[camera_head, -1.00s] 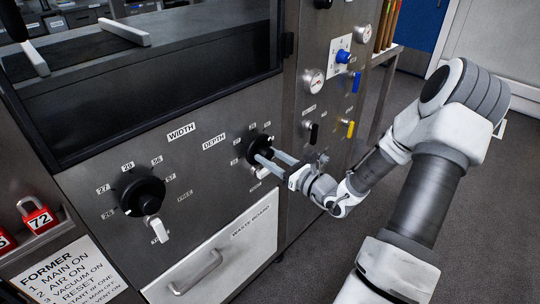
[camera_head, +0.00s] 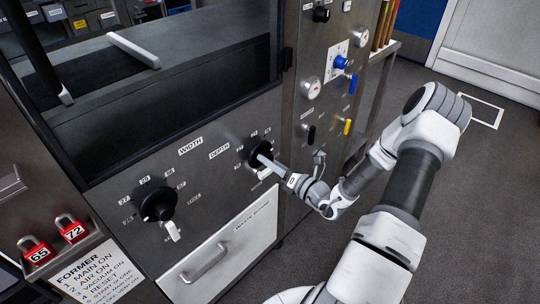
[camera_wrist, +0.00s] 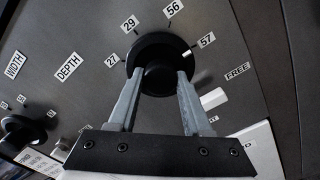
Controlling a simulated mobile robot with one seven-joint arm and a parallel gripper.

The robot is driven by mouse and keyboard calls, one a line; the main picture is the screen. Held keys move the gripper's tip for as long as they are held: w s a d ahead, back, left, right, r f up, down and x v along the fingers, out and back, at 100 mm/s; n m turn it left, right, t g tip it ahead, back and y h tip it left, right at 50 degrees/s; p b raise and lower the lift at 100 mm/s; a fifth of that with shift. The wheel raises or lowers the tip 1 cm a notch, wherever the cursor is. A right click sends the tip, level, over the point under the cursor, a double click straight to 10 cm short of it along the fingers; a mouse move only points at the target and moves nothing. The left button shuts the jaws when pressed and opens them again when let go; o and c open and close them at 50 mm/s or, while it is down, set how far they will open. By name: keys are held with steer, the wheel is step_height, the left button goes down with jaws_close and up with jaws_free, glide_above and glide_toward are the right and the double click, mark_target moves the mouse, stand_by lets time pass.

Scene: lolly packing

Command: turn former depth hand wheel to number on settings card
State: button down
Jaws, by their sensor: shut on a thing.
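The black depth hand wheel (camera_wrist: 160,48) fills the middle of the wrist view, beside the DEPTH label (camera_wrist: 68,66). It also shows in the head view (camera_head: 256,150). My gripper (camera_wrist: 160,78) is shut on the wheel's hub, one finger on each side. A white mark on the wheel's rim points to the tick by the label 57 (camera_wrist: 206,40). Labels 27, 29 and 56 run around the rim to the left and top. I cannot make out a settings card.
The width hand wheel (camera_head: 158,204) is left of the depth wheel. A white lever (camera_wrist: 214,98) sits close beside the depth wheel. The waste board drawer (camera_head: 228,262) is below. Red padlocks (camera_head: 70,230) hang at left. Blue and yellow valve handles are on the right panel.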

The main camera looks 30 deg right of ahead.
steer(key=shift+m+p, duration=0.35)
steer(key=shift+m, duration=0.15)
steer(key=shift+c, duration=1.7)
jaws_free()
steer(key=v, duration=1.7)
steer(key=shift+s+p, duration=0.2)
steer(key=shift+p, duration=0.15)
steer(key=shift+r, duration=0.15)
